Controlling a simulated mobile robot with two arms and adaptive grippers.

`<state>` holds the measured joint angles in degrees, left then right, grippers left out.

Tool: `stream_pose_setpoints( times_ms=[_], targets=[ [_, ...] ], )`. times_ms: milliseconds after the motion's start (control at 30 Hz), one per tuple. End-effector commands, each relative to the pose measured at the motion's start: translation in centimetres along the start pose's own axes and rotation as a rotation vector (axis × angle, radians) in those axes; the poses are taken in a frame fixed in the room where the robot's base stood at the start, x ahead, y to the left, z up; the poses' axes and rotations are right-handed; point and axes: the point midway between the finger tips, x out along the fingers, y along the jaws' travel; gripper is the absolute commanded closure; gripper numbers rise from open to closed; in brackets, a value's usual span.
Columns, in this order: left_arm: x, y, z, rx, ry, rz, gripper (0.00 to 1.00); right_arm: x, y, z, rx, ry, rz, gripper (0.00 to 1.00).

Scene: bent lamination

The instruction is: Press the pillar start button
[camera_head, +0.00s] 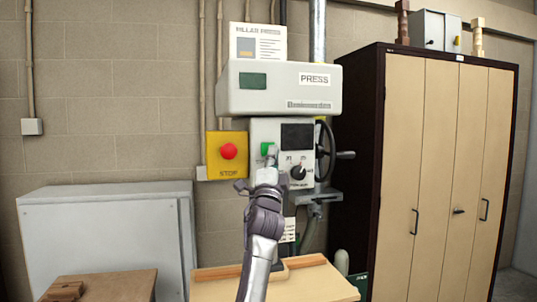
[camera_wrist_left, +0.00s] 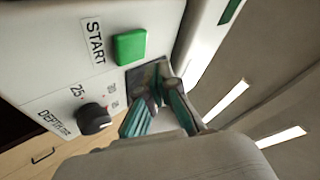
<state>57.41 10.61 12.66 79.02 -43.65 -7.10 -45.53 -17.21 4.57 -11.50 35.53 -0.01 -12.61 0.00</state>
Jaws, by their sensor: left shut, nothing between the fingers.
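The green START button (camera_head: 265,149) is on the front panel of the grey pillar press (camera_head: 280,90), left of a dark screen. In the left wrist view the square green button (camera_wrist_left: 130,46) shows fully, beside its START label. My left gripper (camera_head: 271,154) rises in front of the panel and partly overlaps the button in the head view. Its fingers are shut and empty. In the left wrist view the fingertips (camera_wrist_left: 160,88) appear over the dark screen, to one side of the button and apart from it. My right gripper is not in view.
A yellow box with a red STOP button (camera_head: 228,151) is left of the panel. A dark knob (camera_head: 298,172) and a handwheel (camera_head: 325,150) are to the right. A wooden worktop (camera_head: 325,283) is below. A tall cabinet (camera_head: 425,150) stands right, a grey cabinet (camera_head: 105,235) left.

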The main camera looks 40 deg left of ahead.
Motion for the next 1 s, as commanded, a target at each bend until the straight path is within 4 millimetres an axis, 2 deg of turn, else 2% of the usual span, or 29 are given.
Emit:
stream_pose_setpoints(
  times_ms=[300, 1000],
  targets=[
    [1.10, 0.83, 0.81, -0.001, 0.001, -0.001, 1.00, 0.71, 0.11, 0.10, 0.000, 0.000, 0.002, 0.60],
    [1.10, 0.83, 0.78, -0.001, 0.001, 0.000, 1.00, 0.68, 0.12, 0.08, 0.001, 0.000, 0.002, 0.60]
  ],
)
